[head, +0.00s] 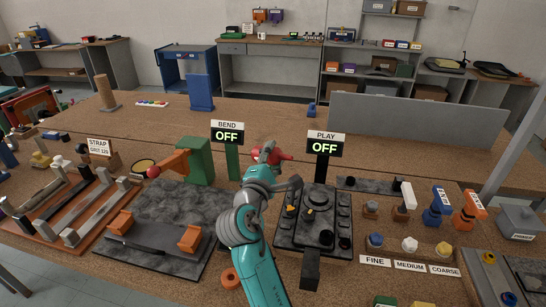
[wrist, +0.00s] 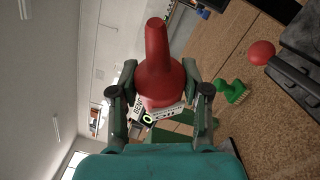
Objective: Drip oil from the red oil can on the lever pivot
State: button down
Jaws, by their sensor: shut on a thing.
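The red oil can (head: 272,153) is in my gripper (head: 266,163), held above the bench between the BEND and PLAY signs. In the wrist view the can (wrist: 160,70) lies between the two dark fingers of my gripper (wrist: 160,88), its narrow spout pointing to the top of the picture. The fingers are shut on its body. An orange lever arm (head: 172,163) with a red ball end is mounted at a green block (head: 196,158), left of the gripper. A black plate with a round knob (head: 318,198) lies to the right. I cannot tell which part is the lever pivot.
The BEND sign (head: 228,131) and PLAY sign (head: 324,143) stand on posts, both reading OFF. A dark grey slab (head: 180,207) lies left of my arm. Several coloured pots and tools crowd the right. The bench behind has free room around a blue block (head: 200,92).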

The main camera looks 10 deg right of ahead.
jog(key=shift+n, duration=0.4)
jog(key=n+g, duration=0.2)
jog(key=n, duration=0.2)
jog(key=shift+r+y, duration=0.1)
jog(key=shift+y, duration=0.3)
jog(key=shift+w+a+r+n+g, duration=0.1)
jog(key=shift+n+g, duration=0.4)
jog(key=n+g, duration=0.1)
jog(key=n, duration=0.1)
jog(key=shift+n+g, duration=0.3)
jog(key=shift+h, duration=0.3)
jog(key=shift+n, duration=0.3)
jog(key=shift+a+g, duration=0.1)
jog(key=shift+g, duration=0.2)
